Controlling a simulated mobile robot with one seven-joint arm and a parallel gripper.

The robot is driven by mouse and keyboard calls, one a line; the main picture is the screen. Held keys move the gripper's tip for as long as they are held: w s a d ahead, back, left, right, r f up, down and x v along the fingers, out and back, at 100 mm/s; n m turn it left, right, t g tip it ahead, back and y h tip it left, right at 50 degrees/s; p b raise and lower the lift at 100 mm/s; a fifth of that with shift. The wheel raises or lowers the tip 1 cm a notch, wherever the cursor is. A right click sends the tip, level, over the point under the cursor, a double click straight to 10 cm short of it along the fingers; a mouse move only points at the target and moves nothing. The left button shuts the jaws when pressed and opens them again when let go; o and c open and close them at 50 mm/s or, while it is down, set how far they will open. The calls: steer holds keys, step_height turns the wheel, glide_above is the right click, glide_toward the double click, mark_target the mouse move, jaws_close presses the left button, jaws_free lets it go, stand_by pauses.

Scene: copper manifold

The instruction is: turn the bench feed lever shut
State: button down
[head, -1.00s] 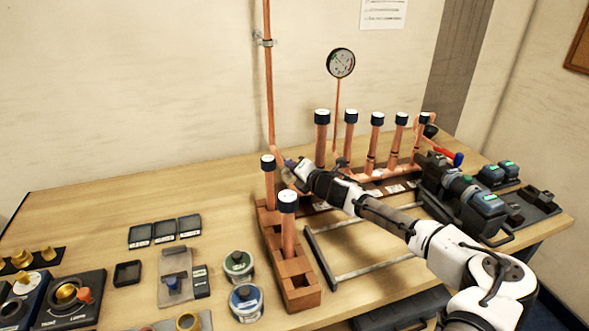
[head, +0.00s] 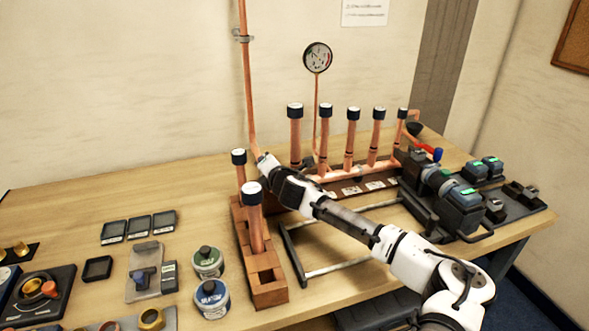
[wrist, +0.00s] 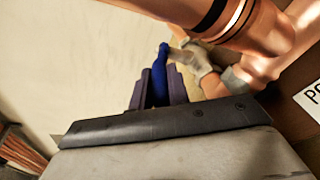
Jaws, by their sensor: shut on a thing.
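The bench feed lever shows as a blue handle (wrist: 160,72) in the wrist view, between the dark fingers of my gripper (wrist: 158,88). The fingers are shut on it. A pale metal valve body (wrist: 192,62) sits just beyond the handle, beside the copper pipework (wrist: 262,65). In the head view my gripper (head: 263,161) is at the foot of the tall copper feed pipe (head: 248,90), left of the manifold. My gripper and wrist hide the lever there.
Capped copper tubes (head: 295,135) stand close to the right of my gripper. A wooden block (head: 268,280) holding two capped tubes stands in front. A round gauge (head: 318,57) rises behind. Tins (head: 208,262) and small trays lie left; the bench (head: 60,205) is clear at back left.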

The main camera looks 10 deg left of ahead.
steer(key=shift+a, duration=0.1)
steer(key=shift+a+r+m+t+h+b, duration=0.15)
steer(key=shift+a+m+t+h+b, duration=0.15)
steer(key=shift+m+h, duration=0.3)
steer(key=c, duration=1.3)
jaws_free()
steer(key=shift+c, duration=0.2)
steer(key=shift+s+d, duration=0.15)
steer(key=shift+s+d, duration=0.1)
steer(key=shift+s, duration=0.1)
steer(key=b+v, duration=0.4)
steer(key=v, duration=0.9)
